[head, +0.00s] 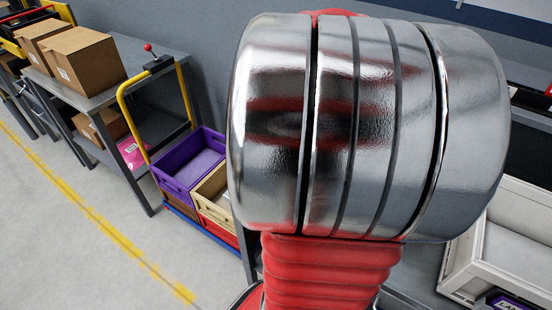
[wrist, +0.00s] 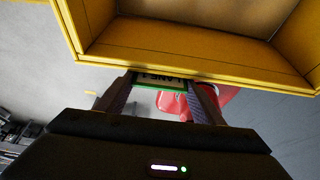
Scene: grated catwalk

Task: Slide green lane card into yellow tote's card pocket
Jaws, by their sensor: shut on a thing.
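The green lane card (wrist: 160,83), green-edged with dark lettering on a pale face, is between the fingertips of my gripper (wrist: 163,98) in the wrist view. My gripper is shut on it. The yellow tote (wrist: 190,68) fills the top of the wrist view, its rim just beyond the card. The card's far edge meets the tote's edge in the picture; I cannot tell whether they touch. The tote's card pocket cannot be made out. In the head view my own arm blocks the middle, and the gripper, card and yellow tote are not visible.
In the head view a purple tote (head: 177,178) and a tan tote (head: 206,202) sit on a yellow-handled cart at left. A grey table (head: 152,88) holds cardboard boxes (head: 83,68). A white tote (head: 471,262) stands at right. The floor at left is clear.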

